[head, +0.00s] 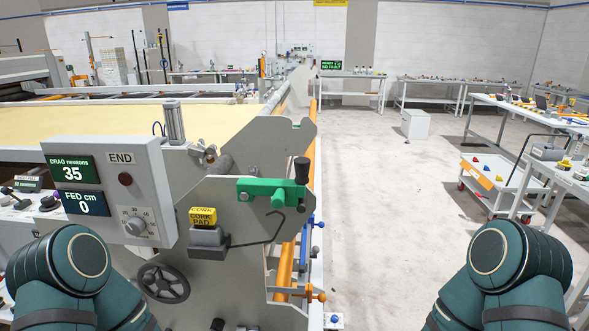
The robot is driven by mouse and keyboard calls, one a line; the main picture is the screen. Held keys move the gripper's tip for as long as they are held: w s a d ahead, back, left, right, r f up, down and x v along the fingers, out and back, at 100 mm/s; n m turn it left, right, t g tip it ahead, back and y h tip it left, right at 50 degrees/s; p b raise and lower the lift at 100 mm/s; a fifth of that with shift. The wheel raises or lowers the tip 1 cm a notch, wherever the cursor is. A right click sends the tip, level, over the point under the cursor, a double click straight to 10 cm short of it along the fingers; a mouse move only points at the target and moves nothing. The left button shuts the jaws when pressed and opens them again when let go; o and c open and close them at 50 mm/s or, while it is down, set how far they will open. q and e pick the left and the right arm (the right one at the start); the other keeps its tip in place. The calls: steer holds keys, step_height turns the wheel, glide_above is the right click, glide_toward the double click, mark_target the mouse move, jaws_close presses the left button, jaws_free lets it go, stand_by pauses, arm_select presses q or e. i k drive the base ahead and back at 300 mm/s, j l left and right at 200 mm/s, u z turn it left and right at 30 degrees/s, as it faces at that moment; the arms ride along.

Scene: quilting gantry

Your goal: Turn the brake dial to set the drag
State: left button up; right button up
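A grey control box (120,165) stands at the left on the end of the gantry. Its green displays read "DRAG newtons 35" (72,173) and "FED cm 0" (85,203). A dark red lamp (125,179) sits below the label "END". A round grey dial (136,226) with numbered marks around it is at the box's lower right; its exact pointer position is too small to tell. Only my two teal arms show, at the lower left and lower right. Neither gripper is in view, and nothing of mine is seen touching the dial.
A green clamp-like part with a black knob (301,170) and a yellow "CORK PAD" block (203,215) are right of the box. A black handwheel (164,283) is below. An orange rail (285,272) runs along the gantry's side. Floor on the right is open before a white cart (490,185).

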mark_target(135, 226)
steer(key=u, duration=1.3)
